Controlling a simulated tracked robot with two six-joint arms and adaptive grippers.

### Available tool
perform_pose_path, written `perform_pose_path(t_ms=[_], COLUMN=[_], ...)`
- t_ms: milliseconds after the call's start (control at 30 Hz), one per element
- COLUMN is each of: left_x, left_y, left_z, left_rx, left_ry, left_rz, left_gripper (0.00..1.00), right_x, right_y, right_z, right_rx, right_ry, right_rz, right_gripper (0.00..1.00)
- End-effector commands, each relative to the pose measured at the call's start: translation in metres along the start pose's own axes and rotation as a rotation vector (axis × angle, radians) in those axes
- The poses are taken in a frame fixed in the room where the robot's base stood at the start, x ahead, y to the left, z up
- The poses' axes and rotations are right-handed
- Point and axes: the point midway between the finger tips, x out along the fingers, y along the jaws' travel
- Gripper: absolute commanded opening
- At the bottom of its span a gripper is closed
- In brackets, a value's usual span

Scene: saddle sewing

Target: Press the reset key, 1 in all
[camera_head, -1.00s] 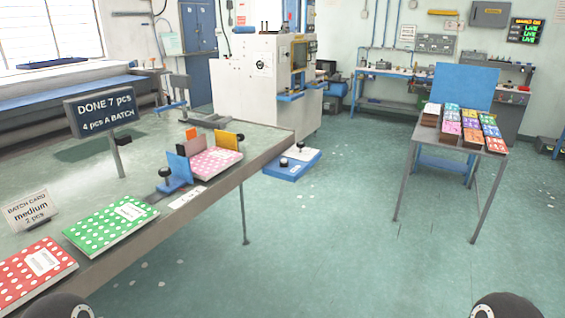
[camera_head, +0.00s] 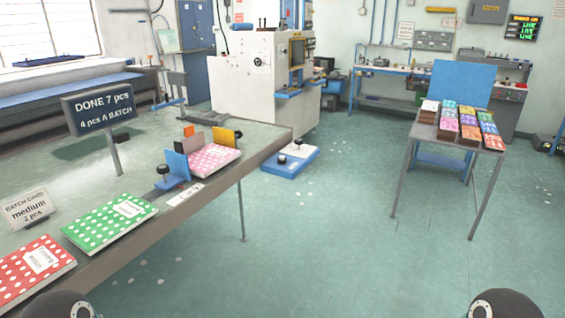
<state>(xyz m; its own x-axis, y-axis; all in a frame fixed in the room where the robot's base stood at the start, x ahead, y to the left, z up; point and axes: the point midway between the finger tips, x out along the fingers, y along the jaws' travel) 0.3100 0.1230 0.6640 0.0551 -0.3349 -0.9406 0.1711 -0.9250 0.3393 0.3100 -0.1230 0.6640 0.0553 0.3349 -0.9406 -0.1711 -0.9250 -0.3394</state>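I cannot make out a key labelled reset in this view. A blue and white plate with two black knobs (camera_head: 290,158) is beyond the far end of the long table. A grey-white machine (camera_head: 255,80) with a yellow-framed panel (camera_head: 297,53) stands behind it. A dark sign reading "DONE 7 pcs, 4 pcs A BATCH" (camera_head: 98,109) stands on the table. Only dark rounded parts of my arms show at the bottom left and bottom right edges. Neither gripper is in view.
The long table (camera_head: 75,183) holds a red dotted book (camera_head: 35,270), a green one (camera_head: 110,222), a pink one (camera_head: 214,158) by a blue stop (camera_head: 177,165), and a batch card (camera_head: 28,209). A stand (camera_head: 462,150) with colourful stacks is at right. Open floor lies between.

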Motion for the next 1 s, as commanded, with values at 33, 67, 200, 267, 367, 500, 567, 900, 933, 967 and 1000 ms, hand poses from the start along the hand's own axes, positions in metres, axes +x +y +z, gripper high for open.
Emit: perform_pose_path(t_ms=[33,67,200,267,367,500,567,900,933,967,1000], left_x=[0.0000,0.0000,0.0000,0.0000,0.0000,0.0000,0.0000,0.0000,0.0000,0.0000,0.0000], left_y=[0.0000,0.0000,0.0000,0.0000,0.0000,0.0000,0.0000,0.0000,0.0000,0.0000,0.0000], left_z=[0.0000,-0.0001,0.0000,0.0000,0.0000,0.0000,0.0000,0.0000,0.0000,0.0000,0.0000], left_rx=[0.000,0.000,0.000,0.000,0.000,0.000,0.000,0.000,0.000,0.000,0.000], left_ry=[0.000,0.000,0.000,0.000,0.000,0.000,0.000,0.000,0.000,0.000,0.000], left_rz=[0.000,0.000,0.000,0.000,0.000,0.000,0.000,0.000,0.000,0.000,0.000], left_gripper=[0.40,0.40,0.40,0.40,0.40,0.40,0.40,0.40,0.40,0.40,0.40], right_x=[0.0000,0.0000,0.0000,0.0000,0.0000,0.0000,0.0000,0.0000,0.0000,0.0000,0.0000], right_y=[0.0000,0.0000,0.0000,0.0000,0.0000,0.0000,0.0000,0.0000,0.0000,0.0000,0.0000], right_z=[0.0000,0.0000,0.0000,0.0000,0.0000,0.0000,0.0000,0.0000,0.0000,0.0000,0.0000], right_rx=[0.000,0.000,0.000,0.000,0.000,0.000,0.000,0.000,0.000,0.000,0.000], right_ry=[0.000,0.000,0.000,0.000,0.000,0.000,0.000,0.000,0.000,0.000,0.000], right_rz=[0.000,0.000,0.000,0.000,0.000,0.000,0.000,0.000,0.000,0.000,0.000], right_gripper=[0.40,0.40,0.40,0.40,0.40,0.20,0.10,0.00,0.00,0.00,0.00])
